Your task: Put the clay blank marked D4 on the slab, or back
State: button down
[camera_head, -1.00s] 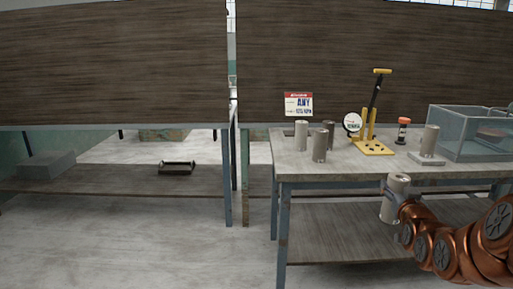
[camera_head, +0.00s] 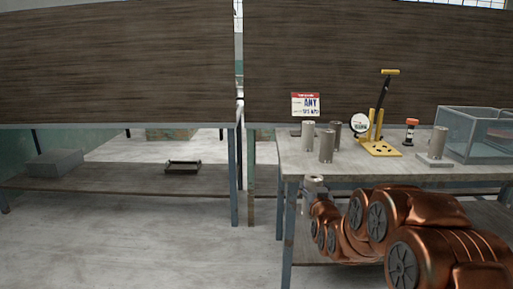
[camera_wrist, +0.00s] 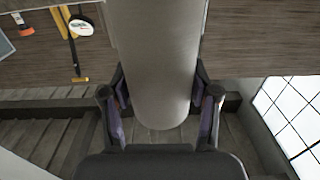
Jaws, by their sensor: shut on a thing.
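My gripper (camera_wrist: 160,102) is shut on a grey clay cylinder (camera_wrist: 155,50), with a finger on each side of it in the wrist view. In the head view the held cylinder (camera_head: 314,181) is small and partly hidden by my arm, at the table's front edge near its left corner. No D4 mark can be read on any blank. Three similar cylinders stand upright at the table's left: one (camera_head: 308,136), one in front (camera_head: 326,147) and one behind (camera_head: 335,130). Another cylinder (camera_head: 439,139) stands on a small grey slab (camera_head: 432,161) at the right.
A yellow stand with a black lever (camera_head: 380,148), a round white dial (camera_head: 360,124) and an orange-topped timer (camera_head: 410,132) stand on the table (camera_head: 300,166). A sign card (camera_head: 305,104) stands behind the cylinders. The tabletop's front middle is clear.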

notch_tip(320, 180, up, 20)
jog(key=p, duration=2)
jog(key=shift+r, duration=0.25)
